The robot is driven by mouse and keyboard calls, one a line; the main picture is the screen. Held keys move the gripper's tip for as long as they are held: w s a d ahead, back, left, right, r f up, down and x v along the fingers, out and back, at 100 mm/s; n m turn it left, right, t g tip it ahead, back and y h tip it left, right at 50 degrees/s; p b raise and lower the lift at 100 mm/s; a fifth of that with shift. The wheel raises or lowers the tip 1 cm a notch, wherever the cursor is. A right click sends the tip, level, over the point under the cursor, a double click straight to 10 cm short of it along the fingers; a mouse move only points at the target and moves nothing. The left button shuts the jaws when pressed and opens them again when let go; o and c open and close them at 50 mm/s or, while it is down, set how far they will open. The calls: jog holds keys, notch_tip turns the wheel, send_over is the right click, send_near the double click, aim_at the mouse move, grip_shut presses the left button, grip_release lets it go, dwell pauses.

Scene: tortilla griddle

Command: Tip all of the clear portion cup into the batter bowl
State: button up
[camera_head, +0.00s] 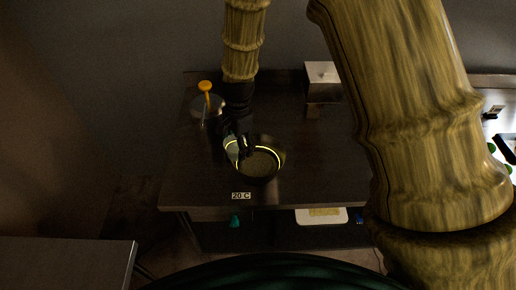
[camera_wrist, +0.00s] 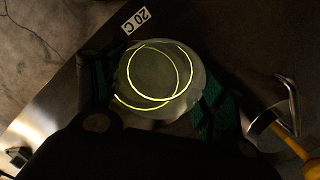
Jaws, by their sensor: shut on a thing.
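The batter bowl (camera_head: 282,158) is dark and round and stands near the front middle of the table, with tan contents inside. My gripper (camera_head: 235,143) is at the bowl's left rim and shut on the clear portion cup (camera_head: 232,153). In the wrist view, the cup (camera_wrist: 160,75) fills the space between the green-padded fingers of my gripper (camera_wrist: 155,90). Thin yellow-green lines glow around the cup and bowl. The cup overlaps the bowl's left side in the head view. I cannot tell its exact tilt or how much it holds.
A metal container (camera_head: 207,110) with an orange-handled tool (camera_head: 205,87) stands at the back left. A pale box (camera_head: 322,72) is at the back right. A "20 C" label (camera_head: 241,196) sits at the table's (camera_head: 325,170) front edge. The tabletop right of the bowl is clear.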

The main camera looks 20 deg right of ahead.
jog(key=shift+w+d+r, duration=0.1)
jog(key=shift+r, duration=0.25)
jog(key=shift+r+h, duration=0.5)
jog(key=shift+r, duration=0.7)
